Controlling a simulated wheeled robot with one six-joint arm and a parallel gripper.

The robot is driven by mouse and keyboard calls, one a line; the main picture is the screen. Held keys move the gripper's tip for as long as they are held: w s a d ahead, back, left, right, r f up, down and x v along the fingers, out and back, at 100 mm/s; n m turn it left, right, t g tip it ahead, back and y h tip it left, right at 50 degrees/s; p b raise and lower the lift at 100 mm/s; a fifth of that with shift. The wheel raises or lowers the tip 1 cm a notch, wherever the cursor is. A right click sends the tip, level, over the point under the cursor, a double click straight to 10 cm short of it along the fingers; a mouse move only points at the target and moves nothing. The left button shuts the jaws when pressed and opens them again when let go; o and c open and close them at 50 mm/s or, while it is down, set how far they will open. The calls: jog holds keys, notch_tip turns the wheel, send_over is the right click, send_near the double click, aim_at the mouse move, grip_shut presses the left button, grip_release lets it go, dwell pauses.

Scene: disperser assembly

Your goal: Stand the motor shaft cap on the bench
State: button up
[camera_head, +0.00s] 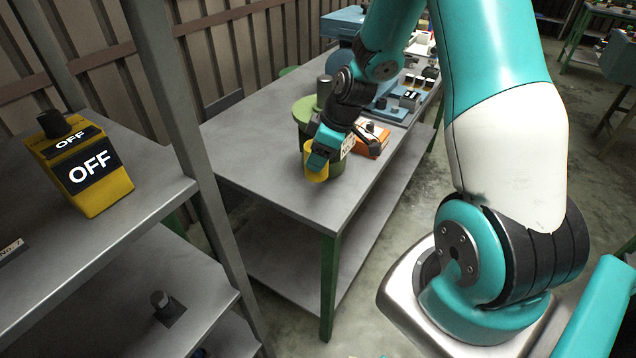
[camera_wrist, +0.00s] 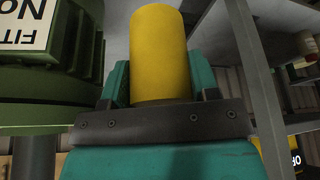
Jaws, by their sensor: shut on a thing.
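The motor shaft cap, a yellow cylinder (camera_head: 316,172), is held in my gripper (camera_head: 320,160) at the near end of the grey bench (camera_head: 265,165). In the wrist view the yellow cap (camera_wrist: 160,55) stands between the two teal fingers of my gripper (camera_wrist: 160,85). The fingers are shut on it. In the head view the cap sits low by the bench top; I cannot tell whether it touches the surface. My gripper hides part of its upper side.
A green motor-like body (camera_head: 303,108) with a grey shaft (camera_head: 324,88) stands close behind the cap; its green housing (camera_wrist: 50,90) fills the wrist view's left. An orange box (camera_head: 372,140) is to the right. A shelf with a yellow OFF box (camera_head: 85,170) stands left.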

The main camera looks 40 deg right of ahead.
notch_tip(320, 180, down, 9)
jog(key=shift+f+p, duration=0.1)
jog(key=shift+p, duration=0.4)
jog(key=o, duration=0.9)
jog(key=shift+f, duration=0.1)
jog(key=b+v, duration=0.2)
jog(key=v, duration=1)
jog(key=s+a+r+g+y, duration=0.1)
jog(key=s+a+r, duration=0.1)
jog(key=a+r, duration=0.4)
jog(key=s+a+r, duration=0.2)
jog(key=a+r, duration=0.1)
jog(key=a, duration=0.6)
jog(key=s+a+r, duration=0.2)
jog(key=s+a, duration=0.1)
jog(key=s, duration=0.2)
jog(key=s+a+r+m+g, duration=0.1)
jog(key=s+a+r, duration=0.1)
jog(key=s+a, duration=0.2)
jog(key=s+a+r+g, duration=0.1)
jog(key=s+a+r, duration=0.1)
jog(key=s, duration=0.4)
jog(key=shift+a+r, duration=0.4)
jog(key=shift+a, duration=0.35)
